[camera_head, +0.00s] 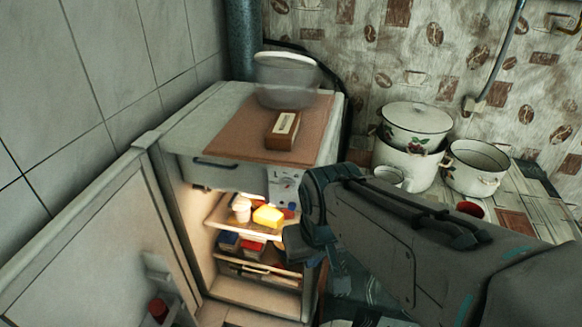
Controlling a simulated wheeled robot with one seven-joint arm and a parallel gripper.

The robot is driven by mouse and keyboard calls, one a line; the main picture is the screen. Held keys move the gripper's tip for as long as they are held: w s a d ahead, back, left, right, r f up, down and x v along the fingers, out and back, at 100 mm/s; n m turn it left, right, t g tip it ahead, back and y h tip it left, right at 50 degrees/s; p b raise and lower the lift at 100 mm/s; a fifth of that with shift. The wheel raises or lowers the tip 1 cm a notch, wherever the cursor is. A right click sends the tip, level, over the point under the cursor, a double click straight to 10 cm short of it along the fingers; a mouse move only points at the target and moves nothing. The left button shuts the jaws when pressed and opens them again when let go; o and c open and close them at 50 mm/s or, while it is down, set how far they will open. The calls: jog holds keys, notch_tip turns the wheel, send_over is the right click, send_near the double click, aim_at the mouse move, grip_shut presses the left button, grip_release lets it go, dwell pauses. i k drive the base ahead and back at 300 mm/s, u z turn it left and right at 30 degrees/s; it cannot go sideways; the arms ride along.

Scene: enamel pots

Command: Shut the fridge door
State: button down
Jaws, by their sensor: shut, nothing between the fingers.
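The small white fridge (180,130) stands in the corner, lit inside. Its door (85,245) is wide open, swung out to the left and toward me, with its inner face showing. A door rack (160,275) holds a bottle with a red cap. Inside the fridge, a yellow item (268,216) and a white tub (242,209) sit on the upper shelf, with several packs below. My arm reaches in from the lower right and covers the fridge's right front.
A brown board on the fridge top bears a brown box (282,131) and a grey translucent pot (286,80). Enamel pots (408,165) (476,168) and a red cup (470,209) stand on the right. A tiled wall is close behind the door at left.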

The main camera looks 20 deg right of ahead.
aim_at(101, 262)
jog(key=z, duration=0.1)
jog(key=k, duration=0.25)
jog(key=u, duration=1)
jog(key=i, duration=0.5)
